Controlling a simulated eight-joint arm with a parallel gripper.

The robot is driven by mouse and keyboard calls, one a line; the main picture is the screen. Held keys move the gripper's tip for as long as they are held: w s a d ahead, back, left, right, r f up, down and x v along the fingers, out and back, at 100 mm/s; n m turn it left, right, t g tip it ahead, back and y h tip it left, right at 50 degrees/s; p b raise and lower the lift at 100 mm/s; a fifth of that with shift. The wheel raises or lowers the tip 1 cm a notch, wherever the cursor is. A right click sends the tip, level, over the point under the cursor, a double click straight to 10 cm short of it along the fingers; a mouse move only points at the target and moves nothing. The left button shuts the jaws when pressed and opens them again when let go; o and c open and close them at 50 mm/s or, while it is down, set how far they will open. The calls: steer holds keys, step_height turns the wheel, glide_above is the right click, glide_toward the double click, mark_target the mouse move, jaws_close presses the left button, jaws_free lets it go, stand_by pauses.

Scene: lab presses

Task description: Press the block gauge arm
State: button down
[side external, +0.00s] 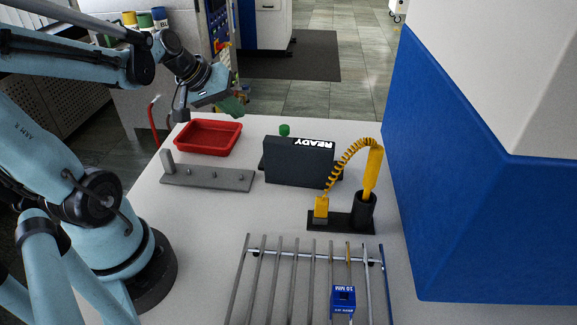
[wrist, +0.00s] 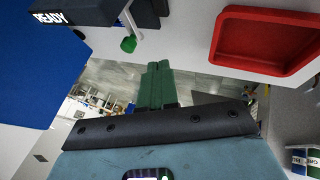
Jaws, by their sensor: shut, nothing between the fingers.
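A dark gauge block (side external: 300,165) labelled READY stands upright near the middle of the table. A green knob (side external: 285,130) shows just behind its top edge. In the wrist view, the block (wrist: 85,10) is at the top left. There the green knob (wrist: 129,44) sits at the end of a short light arm (wrist: 130,19) beside the block. My gripper (side external: 238,106) is over the far edge of the table, left of the knob and apart from it. Its green fingers (wrist: 158,66) are together with nothing between them.
A red tray (side external: 205,152) lies at the back left. A grey pegged plate (side external: 208,179) is left of the block. A yellow probe (side external: 372,172) with a coiled cord stands in a black cup at right. A rod rack (side external: 297,254) holds a blue 10 MM block (side external: 342,299). A large blue-and-white machine (side external: 470,180) bounds the right.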

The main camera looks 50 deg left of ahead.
mark_target(288, 127)
steer(key=shift+w+d+f, duration=0.45)
steer(key=shift+w+f, duration=0.5)
steer(key=shift+w, duration=0.2)
steer(key=shift+w+d+f, duration=0.5)
steer(key=shift+w+f, duration=0.4)
steer(key=shift+w, duration=0.3)
steer(key=shift+w+d+f, duration=0.45)
steer(key=shift+w+f, duration=0.5)
steer(key=shift+w, duration=0.2)
steer(key=shift+w+m+h, duration=0.25)
steer(key=shift+m+h, duration=0.15)
steer(key=shift+m, duration=0.2)
steer(key=shift+w+m+h, duration=0.35)
steer(key=shift+m+h, duration=0.05)
steer(key=shift+m, duration=0.3)
steer(key=shift+w+d+m+g+h, duration=0.2)
steer(key=shift+w+m+h, duration=0.15)
steer(key=shift+m, duration=0.25)
steer(key=shift+w+d+m+g+h, duration=0.2)
steer(key=shift+m+h, duration=0.25)
steer(key=shift+m, duration=0.15)
steer(key=m+h, duration=0.1)
steer(key=m, duration=0.1)
steer(key=w+d+m+g, duration=0.1)
steer(key=shift+w+m+h, duration=0.1)
steer(key=shift+m+h, duration=0.3)
steer(key=shift+w+d, duration=0.15)
steer(key=shift+d, duration=0.15)
